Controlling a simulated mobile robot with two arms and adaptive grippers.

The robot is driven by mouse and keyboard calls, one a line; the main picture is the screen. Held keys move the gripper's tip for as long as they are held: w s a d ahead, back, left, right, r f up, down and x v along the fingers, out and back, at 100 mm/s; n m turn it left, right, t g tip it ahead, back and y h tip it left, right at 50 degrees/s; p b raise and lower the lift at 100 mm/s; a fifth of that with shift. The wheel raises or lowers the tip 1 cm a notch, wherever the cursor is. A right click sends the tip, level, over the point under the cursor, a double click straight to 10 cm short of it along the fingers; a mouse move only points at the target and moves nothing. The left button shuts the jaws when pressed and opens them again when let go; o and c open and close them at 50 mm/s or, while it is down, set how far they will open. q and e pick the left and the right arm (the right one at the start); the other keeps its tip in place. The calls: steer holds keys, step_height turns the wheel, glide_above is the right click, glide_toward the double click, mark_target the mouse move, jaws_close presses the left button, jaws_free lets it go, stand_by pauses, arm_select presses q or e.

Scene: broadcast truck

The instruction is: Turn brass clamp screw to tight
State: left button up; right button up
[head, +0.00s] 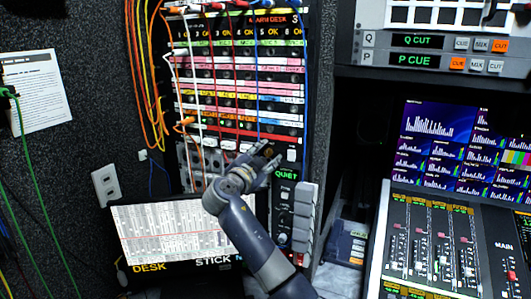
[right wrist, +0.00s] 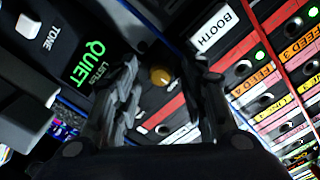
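The brass clamp screw (right wrist: 161,76) is a small round brass knob on the dark panel in the right wrist view. It sits beyond and between the two fingertips of my right gripper (right wrist: 168,70), which are apart on either side of it. I cannot tell whether they touch it. In the head view my right gripper (head: 268,154) reaches up to the lower right of the labelled patch panel, just above the QUIET display. The screw is not clear there, being small and among the fingers. My left gripper is not in view.
The patch panel (head: 240,90) has coloured label rows and several hanging cables (head: 160,70). The QUIET unit (head: 286,174) is close below the gripper. A screen (head: 140,228) stands lower left. A mixing desk (head: 450,240) and monitor (head: 437,125) are at right.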

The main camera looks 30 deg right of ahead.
jaws_close()
steer(key=shift+f, duration=0.1)
stand_by(0.3)
